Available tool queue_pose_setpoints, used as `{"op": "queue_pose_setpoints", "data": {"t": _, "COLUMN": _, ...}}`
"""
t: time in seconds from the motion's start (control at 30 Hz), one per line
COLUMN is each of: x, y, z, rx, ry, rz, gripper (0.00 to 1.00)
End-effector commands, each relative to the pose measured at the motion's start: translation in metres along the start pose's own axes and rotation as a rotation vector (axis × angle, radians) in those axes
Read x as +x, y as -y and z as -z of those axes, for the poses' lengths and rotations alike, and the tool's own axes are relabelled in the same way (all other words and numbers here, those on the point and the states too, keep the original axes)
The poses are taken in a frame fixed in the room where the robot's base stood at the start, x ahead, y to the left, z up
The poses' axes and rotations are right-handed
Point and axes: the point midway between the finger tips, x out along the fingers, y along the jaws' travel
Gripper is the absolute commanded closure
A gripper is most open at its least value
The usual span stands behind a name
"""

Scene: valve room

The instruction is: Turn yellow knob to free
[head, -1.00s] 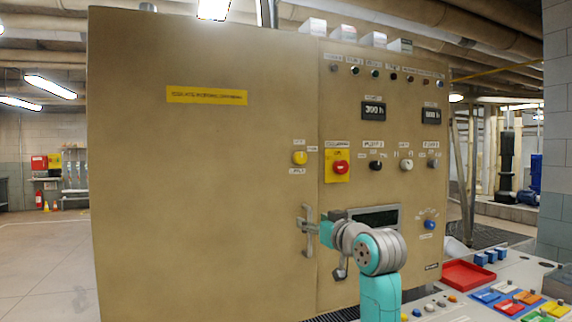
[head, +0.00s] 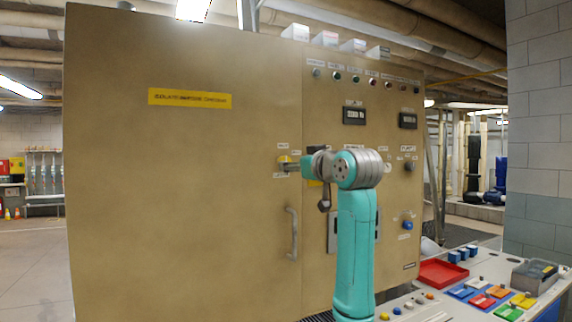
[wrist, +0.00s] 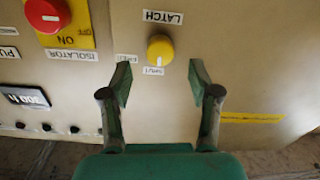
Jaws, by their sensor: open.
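The yellow knob (head: 284,159) is on the beige cabinet door, partly covered by my gripper (head: 296,166) in the head view. In the wrist view the round yellow knob (wrist: 160,50) shows fully, with a LATCH label (wrist: 163,17) above it and smaller labels below and to the left. That view is upside down. A pale mark shows on the knob, but its exact setting is hard to read. My gripper (wrist: 160,78) is open and empty. Its fingertips are just below the knob in the wrist view, one to each side; I see no contact.
The red isolator knob (wrist: 47,14) on its yellow plate is close by in the wrist view. A door handle (head: 291,233) sticks out below my gripper. A console with a red tray (head: 443,272) and coloured switches stands at the lower right.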

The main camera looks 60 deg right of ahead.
Motion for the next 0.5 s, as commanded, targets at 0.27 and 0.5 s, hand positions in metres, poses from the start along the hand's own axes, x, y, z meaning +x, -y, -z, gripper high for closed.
{"op": "queue_pose_setpoints", "data": {"t": 0.27, "x": 0.042, "y": 0.0, "z": 0.0, "rx": 0.001, "ry": 0.001, "rz": 0.001, "gripper": 0.38}}
{"op": "queue_pose_setpoints", "data": {"t": 0.5, "x": 0.054, "y": 0.0, "z": 0.0, "rx": -0.001, "ry": 0.0, "rz": 0.0, "gripper": 0.38}}
